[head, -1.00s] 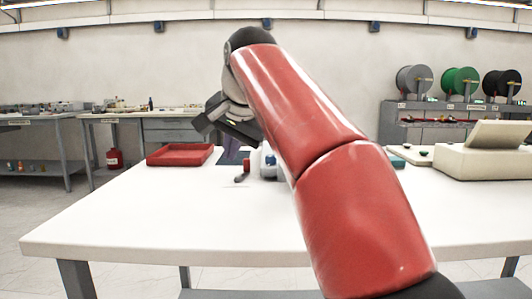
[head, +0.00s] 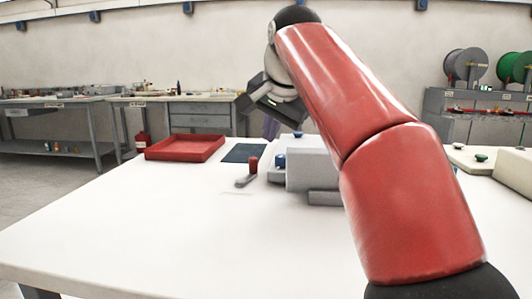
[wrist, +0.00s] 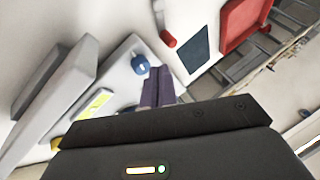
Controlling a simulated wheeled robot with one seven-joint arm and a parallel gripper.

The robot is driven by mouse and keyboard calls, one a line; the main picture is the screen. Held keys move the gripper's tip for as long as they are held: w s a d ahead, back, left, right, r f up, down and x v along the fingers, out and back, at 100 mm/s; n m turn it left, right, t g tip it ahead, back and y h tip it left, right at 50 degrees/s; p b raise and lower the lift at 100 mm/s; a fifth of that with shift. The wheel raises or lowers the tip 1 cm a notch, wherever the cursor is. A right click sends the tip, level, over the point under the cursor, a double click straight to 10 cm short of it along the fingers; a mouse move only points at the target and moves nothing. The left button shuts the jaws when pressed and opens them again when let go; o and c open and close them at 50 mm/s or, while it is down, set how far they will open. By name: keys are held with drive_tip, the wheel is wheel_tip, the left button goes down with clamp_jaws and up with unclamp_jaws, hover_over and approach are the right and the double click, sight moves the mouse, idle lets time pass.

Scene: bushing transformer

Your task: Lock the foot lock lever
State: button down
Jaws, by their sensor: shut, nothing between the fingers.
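A grey device (head: 309,167) stands on the white table, partly hidden behind my arm. At its left is a short grey lever with a red knob (head: 253,164). The red knob (wrist: 167,40) also shows at the top of the wrist view. A blue knob (head: 281,161) sits on the device's left end and also shows in the wrist view (wrist: 140,65). I cannot tell which of these is the foot lock lever. My gripper (head: 271,127) is above and behind the device, apart from both knobs. Its purple fingers (wrist: 156,88) are shut and empty.
The front left of the white table (head: 130,225) is clear. A light box (head: 508,172) stands at the right. Workbenches (head: 200,118) stand behind.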

drive_tip(key=b+x, duration=0.1)
drive_tip(key=x, duration=0.9)
drive_tip(key=shift+b, duration=0.4)
drive_tip(key=shift+d, duration=0.15)
